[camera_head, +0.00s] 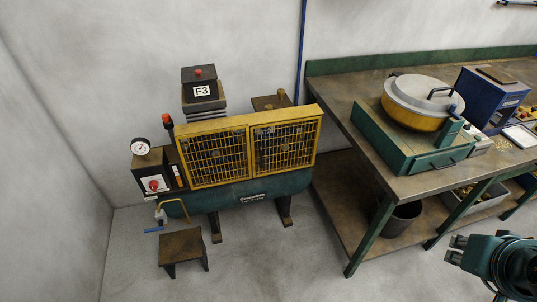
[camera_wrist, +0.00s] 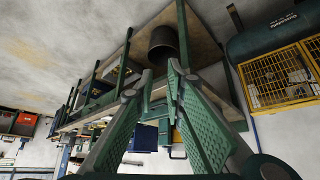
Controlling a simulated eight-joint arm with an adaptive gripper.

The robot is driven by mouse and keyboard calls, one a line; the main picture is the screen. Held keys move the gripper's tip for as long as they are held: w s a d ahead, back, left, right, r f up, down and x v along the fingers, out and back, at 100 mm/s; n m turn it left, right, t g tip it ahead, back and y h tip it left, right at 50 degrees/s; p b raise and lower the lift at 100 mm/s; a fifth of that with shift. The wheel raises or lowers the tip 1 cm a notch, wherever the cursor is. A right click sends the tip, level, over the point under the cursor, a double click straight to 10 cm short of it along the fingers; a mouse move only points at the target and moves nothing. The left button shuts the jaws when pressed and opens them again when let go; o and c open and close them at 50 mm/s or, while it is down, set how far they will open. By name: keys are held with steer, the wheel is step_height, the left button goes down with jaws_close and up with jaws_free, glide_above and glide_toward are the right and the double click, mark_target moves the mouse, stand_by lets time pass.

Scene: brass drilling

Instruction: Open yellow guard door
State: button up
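The yellow guard door (camera_head: 250,150) is a wide yellow frame with two dark mesh panels on the front of the green machine at left. Both panels sit flush in line, so it looks closed. In the wrist view, part of the yellow mesh guard (camera_wrist: 280,76) shows at the right edge, upside down. My gripper (camera_head: 456,250) is at the lower right of the head view, far from the guard, in front of the workbench. In the wrist view, the two green-padded fingers of my gripper (camera_wrist: 160,78) are apart with nothing between them.
A workbench (camera_head: 352,95) stands right of the machine, carrying a yellow round device (camera_head: 410,117) and a blue box (camera_head: 487,98). A dark bucket (camera_head: 398,218) is beneath it. A small brown stool (camera_head: 182,244) and a blue-ended lever (camera_head: 154,229) are before the machine. Floor between is clear.

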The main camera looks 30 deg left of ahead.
steer(key=w+a+r+n+g+y+p, duration=0.15)
steer(key=w+a+r+n, duration=0.25)
steer(key=w+a, duration=0.9)
steer(key=w+a+f+n+g+y, duration=0.1)
steer(key=w+a+n, duration=0.1)
steer(key=w+a, duration=0.5)
steer(key=w+a+f+n+y, duration=0.15)
steer(key=w+a, duration=0.25)
steer(key=a, duration=0.6)
steer(key=n+g+p, duration=0.3)
steer(key=n+g, duration=0.1)
steer(key=n, duration=0.4)
glide_toward(261, 155)
step_height(261, 155, down, 2)
steer(key=shift+w+a+f, duration=0.15)
steer(key=shift+a+f, duration=0.05)
steer(key=shift+a, duration=0.25)
steer(key=shift+b+x, duration=1)
steer(key=shift+x, duration=2.9)
steer(key=shift+w, duration=0.15)
